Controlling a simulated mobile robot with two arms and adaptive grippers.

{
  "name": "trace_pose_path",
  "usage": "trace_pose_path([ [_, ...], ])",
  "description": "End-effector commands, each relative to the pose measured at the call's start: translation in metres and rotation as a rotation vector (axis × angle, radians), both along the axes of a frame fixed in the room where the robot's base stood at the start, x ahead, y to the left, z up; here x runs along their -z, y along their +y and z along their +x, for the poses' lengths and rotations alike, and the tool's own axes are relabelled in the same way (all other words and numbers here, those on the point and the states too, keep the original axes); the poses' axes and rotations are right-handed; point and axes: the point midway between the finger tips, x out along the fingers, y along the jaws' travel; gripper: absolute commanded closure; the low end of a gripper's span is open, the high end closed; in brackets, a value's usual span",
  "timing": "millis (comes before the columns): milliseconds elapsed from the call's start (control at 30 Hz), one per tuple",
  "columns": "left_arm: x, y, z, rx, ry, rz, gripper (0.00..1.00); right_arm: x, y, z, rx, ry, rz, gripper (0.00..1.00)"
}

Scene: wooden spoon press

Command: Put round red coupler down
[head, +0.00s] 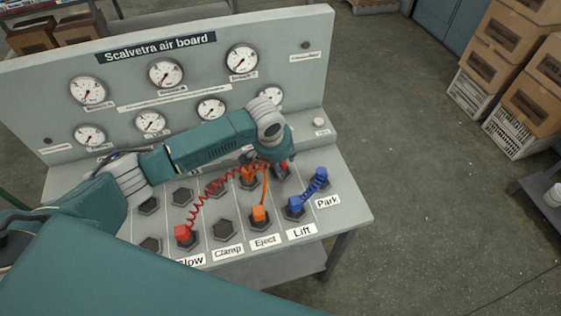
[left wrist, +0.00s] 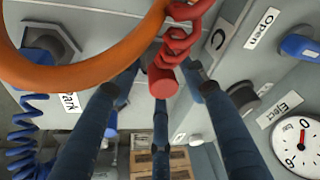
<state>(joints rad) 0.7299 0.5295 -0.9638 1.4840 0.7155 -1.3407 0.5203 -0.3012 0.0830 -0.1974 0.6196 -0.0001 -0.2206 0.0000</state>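My left gripper (head: 281,169) is low over the sloping panel of the air board, at the far row of sockets. In the left wrist view its blue fingers (left wrist: 160,90) close around the round red coupler (left wrist: 163,82), though the fingertips' contact is partly hidden. In the head view only a little of this coupler (head: 284,165) shows beside the gripper. A red coiled hose (head: 206,198) runs from it to another red coupler (head: 183,233) at Blow. Whether the held coupler touches a socket cannot be seen. My right gripper is not in view.
An orange hose (head: 266,188) arches close to my gripper, from an orange coupler (head: 258,215) at Eject. A blue coiled hose (head: 310,188) joins two blue couplers on the right. Gauges (head: 166,73) line the upright board behind. Crates (head: 500,60) stand far right; the floor between is clear.

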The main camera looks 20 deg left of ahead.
Motion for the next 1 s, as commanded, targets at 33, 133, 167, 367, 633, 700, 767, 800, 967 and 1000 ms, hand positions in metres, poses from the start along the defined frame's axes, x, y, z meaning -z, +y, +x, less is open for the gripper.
trace_pose_path([
  [33, 0.0, 0.0, 0.0, 0.0, 0.0, 0.0, 0.52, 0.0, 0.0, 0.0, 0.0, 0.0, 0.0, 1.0],
  [133, 0.0, 0.0, 0.0, 0.0, 0.0, 0.0, 0.52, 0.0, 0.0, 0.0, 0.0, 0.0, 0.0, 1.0],
  [167, 0.0, 0.0, 0.0, 0.0, 0.0, 0.0, 0.52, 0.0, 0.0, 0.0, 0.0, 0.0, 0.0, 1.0],
  [367, -0.006, 0.001, -0.001, 0.001, -0.001, 0.001, 0.52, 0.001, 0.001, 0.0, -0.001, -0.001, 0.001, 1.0],
  [633, -0.054, 0.003, -0.013, 0.001, -0.005, -0.001, 0.52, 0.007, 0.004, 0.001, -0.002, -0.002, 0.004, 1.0],
  [700, -0.069, 0.003, -0.018, 0.001, -0.005, -0.002, 0.52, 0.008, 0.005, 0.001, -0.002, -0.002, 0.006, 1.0],
  [767, -0.08, 0.004, -0.021, 0.0, -0.005, -0.001, 0.52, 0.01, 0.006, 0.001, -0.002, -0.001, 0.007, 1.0],
  [800, -0.087, 0.005, -0.024, 0.001, -0.004, -0.001, 0.52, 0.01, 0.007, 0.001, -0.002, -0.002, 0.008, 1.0],
  [967, -0.109, 0.005, -0.03, 0.0, -0.002, 0.0, 0.52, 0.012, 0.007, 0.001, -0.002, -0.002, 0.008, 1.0],
  [1000, -0.112, 0.006, -0.031, -0.001, -0.001, 0.0, 0.52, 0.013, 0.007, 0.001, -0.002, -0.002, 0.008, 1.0],
])
